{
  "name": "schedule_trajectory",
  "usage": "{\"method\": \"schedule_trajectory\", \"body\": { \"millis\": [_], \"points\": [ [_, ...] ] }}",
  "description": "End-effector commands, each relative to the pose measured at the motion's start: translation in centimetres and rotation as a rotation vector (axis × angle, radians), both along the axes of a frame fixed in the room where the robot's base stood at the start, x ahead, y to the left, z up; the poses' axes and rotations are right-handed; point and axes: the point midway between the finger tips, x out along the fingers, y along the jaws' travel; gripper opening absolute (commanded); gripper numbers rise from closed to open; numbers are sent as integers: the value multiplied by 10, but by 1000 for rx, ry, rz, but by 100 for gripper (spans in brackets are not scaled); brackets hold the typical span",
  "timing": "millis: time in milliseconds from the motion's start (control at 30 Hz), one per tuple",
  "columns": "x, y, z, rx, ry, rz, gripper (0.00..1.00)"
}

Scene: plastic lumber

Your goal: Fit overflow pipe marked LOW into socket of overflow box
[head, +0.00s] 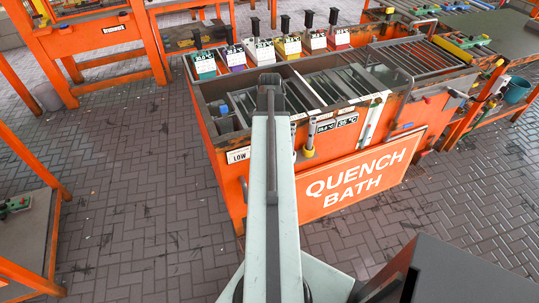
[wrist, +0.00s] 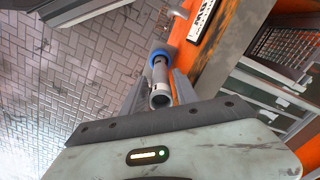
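In the wrist view a grey tube-like pipe (wrist: 160,84) with a blue collar (wrist: 160,56) lies between the two fingers of my gripper (wrist: 160,78). The fingers slant in on both sides of it and look shut on it, with its open end facing the camera. No mark can be read on the pipe. In the head view my own arm hides the gripper and pipe. A LOW plate (head: 238,155) is on the left end of the orange quench bath (head: 222,168); the plate also shows in the wrist view (wrist: 206,16). A grey-blue fitting (head: 226,119) sits in the bath's left corner.
A pale hook (wrist: 180,13) sticks out by the plate. A yellow-collared pipe (head: 308,150) and another pipe (head: 371,118) hang on the bath's front, near the QUENCH BATH sign (head: 357,177). Coloured tagged holders (head: 262,50) line the back rim.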

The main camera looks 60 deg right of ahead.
Motion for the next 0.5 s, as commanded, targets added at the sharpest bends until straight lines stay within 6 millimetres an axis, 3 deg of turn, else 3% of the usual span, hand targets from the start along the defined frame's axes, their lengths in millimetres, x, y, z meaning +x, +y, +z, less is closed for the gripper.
{"method": "schedule_trajectory", "body": {
  "millis": [33,133,400,433,500],
  "points": [
    [1,-1,-18,0,0,0,36],
    [1,-1,-34,0,0,0,36],
    [1,-2,-35,0,0,-1,36],
    [1,-2,-35,0,0,-1,33],
    [1,-2,-35,0,0,-1,14]
  ]
}}
